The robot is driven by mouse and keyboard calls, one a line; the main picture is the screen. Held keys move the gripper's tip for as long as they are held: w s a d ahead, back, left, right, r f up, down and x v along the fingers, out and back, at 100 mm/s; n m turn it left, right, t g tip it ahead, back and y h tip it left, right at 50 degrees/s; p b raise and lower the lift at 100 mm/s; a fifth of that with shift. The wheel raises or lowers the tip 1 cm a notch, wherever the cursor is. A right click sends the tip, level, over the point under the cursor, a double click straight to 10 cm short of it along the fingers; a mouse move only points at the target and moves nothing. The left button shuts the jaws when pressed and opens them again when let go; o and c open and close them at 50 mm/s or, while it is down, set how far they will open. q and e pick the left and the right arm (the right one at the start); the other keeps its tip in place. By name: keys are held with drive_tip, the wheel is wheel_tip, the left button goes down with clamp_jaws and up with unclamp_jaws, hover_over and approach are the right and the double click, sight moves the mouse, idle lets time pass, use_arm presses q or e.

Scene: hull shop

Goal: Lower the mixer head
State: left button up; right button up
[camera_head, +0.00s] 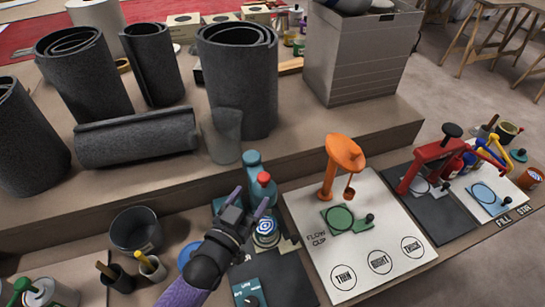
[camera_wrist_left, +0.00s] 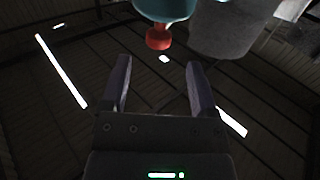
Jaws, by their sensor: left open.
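The teal mixer (camera_head: 252,160) stands at the front of the bench with its head apparently tilted up. A red knob (camera_head: 263,178) sits on it. My left gripper (camera_head: 252,199) is open and just in front of the knob, not closed on it. In the left wrist view the teal head shows at the top edge, and its red knob (camera_wrist_left: 158,38) is just beyond and between the open fingertips. A can with a blue and white ringed top (camera_head: 266,232) stands below the gripper, partly hidden. My right gripper is not in view.
An orange press (camera_head: 343,155) on a white board stands to the right, with a red press (camera_head: 432,163) beyond it. A dark bucket (camera_head: 136,231) and small pots are on the left. Grey rolls (camera_head: 240,75) and a grey crate (camera_head: 360,55) stand on the raised shelf behind.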

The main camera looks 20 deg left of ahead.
sight(267, 174)
use_arm(q)
drive_tip(key=w, duration=0.2)
drive_tip(key=w+d+b, duration=0.1)
drive_tip(key=w, duration=0.2)
drive_tip(key=w+b, duration=0.1)
drive_tip(key=w, duration=0.1)
drive_tip(key=shift+w+d, duration=0.3)
drive_tip(key=shift+w+d+b, duration=0.1)
drive_tip(key=shift+w+b, duration=0.2)
drive_tip(key=shift+w, duration=0.05)
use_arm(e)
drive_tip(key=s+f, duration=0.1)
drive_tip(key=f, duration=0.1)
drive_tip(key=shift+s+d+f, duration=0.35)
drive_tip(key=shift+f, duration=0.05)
use_arm(q)
clamp_jaws()
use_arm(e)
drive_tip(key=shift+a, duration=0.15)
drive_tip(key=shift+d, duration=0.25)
